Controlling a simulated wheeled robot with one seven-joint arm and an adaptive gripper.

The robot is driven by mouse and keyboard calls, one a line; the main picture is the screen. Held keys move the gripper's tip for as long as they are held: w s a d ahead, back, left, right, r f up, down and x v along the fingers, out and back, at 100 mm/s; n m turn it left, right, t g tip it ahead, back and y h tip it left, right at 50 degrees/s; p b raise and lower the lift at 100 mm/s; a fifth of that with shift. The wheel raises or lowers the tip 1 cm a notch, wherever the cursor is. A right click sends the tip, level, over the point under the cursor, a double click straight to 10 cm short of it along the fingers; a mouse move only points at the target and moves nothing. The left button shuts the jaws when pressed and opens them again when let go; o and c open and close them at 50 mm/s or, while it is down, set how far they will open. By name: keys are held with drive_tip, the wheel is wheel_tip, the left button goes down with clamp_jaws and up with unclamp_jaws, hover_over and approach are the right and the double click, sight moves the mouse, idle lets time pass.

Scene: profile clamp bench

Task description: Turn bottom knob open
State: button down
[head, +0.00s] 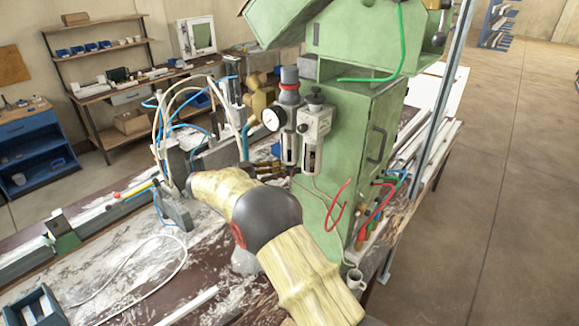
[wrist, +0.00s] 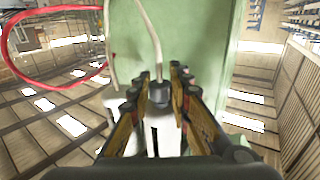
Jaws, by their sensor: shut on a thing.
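The bottom knob (wrist: 159,94) is a small dark grey piece under a pale filter bowl (wrist: 152,138), with a thin light tube running from it. In the wrist view my gripper (wrist: 155,85) has one finger on each side of the knob and is shut on it. In the head view my gripper (head: 277,170) reaches in below the filter unit. There the knob is too small and too covered by the fingers to make out. The filter unit (head: 313,125) has a round gauge (head: 273,118) and a red-ringed grey top (head: 289,85). How far the knob is turned cannot be told.
The green machine cabinet (head: 345,135) stands right behind the filter unit. A red hose (head: 337,208) loops beside it and shows in the wrist view (wrist: 50,85). Blue and white hoses (head: 165,120) and clamps stand to the left. A white cup (head: 355,279) sits at the cabinet's foot.

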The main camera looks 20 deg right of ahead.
drive_tip(key=shift+r+m+g, duration=0.1)
drive_tip(key=shift+m+g, duration=0.2)
drive_tip(key=shift+g, duration=0.1)
drive_tip(key=c, duration=1.7)
unclamp_jaws()
drive_tip(key=shift+c, duration=0.2)
drive_tip(key=shift+o, duration=0.5)
drive_tip(key=a, duration=0.7)
drive_tip(key=shift+a, duration=0.3)
